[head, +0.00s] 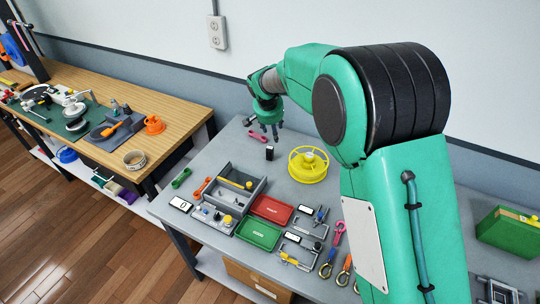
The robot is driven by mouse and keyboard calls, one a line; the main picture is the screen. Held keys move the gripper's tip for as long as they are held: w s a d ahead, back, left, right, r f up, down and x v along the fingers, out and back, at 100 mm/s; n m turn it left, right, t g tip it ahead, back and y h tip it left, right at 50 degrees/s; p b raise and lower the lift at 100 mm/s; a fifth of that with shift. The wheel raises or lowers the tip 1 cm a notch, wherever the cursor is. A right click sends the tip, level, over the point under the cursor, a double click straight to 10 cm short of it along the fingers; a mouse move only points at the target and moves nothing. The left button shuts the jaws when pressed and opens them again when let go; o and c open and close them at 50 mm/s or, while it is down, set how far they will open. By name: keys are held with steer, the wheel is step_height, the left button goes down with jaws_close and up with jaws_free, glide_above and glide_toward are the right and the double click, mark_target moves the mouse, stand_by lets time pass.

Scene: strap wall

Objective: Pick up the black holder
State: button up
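A small upright black block with a light top, which looks like the black holder (269,153), stands on the grey table towards the back, left of a yellow spool. My gripper (273,133) points down just behind and above it in the picture. Its dark fingers look spread apart with nothing between them. The holder looks apart from the fingers, though the exact gap is too small to tell.
A pink tool (257,136) lies close to my gripper. The yellow spool (308,164) is to the right. A grey open box (235,186), red tray (271,210) and green tray (258,233) stand nearer. Bare tabletop surrounds the holder's left side.

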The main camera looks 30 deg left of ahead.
steer(key=a+f, duration=0.2)
steer(key=a, duration=0.1)
steer(key=shift+s+f, duration=0.2)
steer(key=shift+f, duration=0.15)
steer(key=b, duration=0.1)
glide_above(270, 148)
steer(key=s, duration=0.2)
steer(key=shift+s+d+f, duration=0.1)
steer(key=shift+f, duration=1.9)
steer(key=shift+d+f, duration=0.1)
steer(key=shift+f, duration=1.85)
steer(key=shift+b+x, duration=0.55)
steer(key=shift+x, duration=2)
steer(key=shift+a, duration=0.1)
jaws_close()
